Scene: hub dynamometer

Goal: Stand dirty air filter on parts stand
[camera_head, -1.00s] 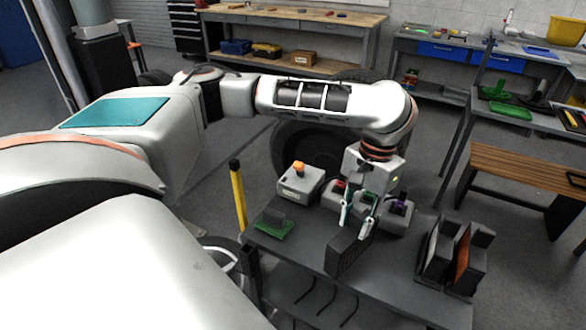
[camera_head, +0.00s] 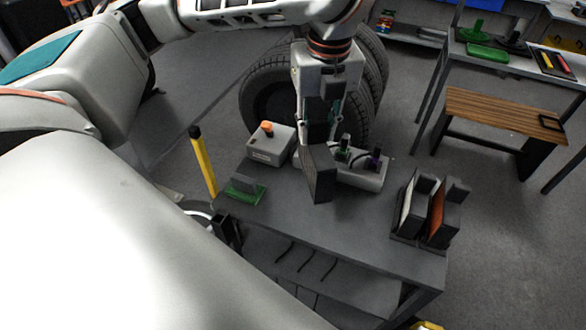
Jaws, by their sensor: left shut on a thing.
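My left gripper (camera_head: 318,137) is shut on a dark grey flat panel (camera_head: 318,174), which looks like the dirty air filter. The panel hangs upright below the fingers, over the middle of a dark grey table (camera_head: 300,228). Whether its lower edge touches the tabletop I cannot tell. The table may be the parts stand; the view does not make this sure. At the table's right end a dark slotted holder (camera_head: 406,237) carries a white-faced panel (camera_head: 408,205) and an orange-faced panel (camera_head: 437,217). My right gripper is not in view.
Behind the held panel is a grey block (camera_head: 366,178) with coloured connectors. A box with an orange knob (camera_head: 267,128) and a green pad (camera_head: 245,192) are left. A yellow post (camera_head: 203,165) rises by the left edge. Tabletop between panel and holder is clear.

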